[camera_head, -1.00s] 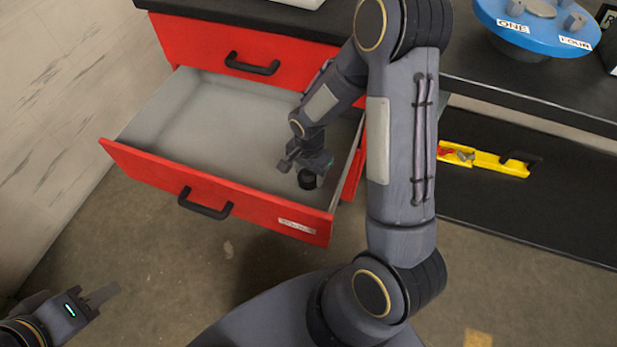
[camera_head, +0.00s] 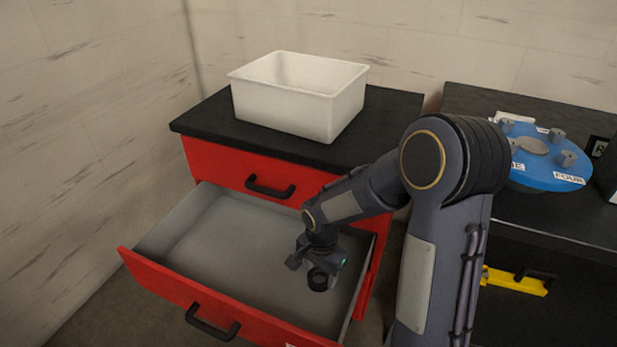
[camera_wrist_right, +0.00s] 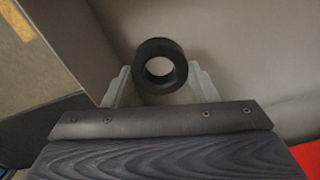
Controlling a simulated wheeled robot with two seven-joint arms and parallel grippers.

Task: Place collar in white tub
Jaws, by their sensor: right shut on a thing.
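The collar (camera_head: 318,280) is a small black ring. My right gripper (camera_head: 316,269) is shut on it, above the floor of the open drawer. In the right wrist view the collar (camera_wrist_right: 160,66) sits between the two pale fingertips of my right gripper (camera_wrist_right: 158,82), its hole facing the camera. The white tub (camera_head: 290,110) stands on the black top of the red cabinet, up and behind my right gripper. The part of the tub's inside that shows looks empty. My left gripper is out of view.
The red drawer (camera_head: 215,305) is pulled out below the cabinet top (camera_head: 215,122). It looks empty apart from my gripper reaching in. A blue round plate (camera_head: 545,170) with grey pegs stands on the bench at right. A yellow item (camera_head: 515,281) lies below it.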

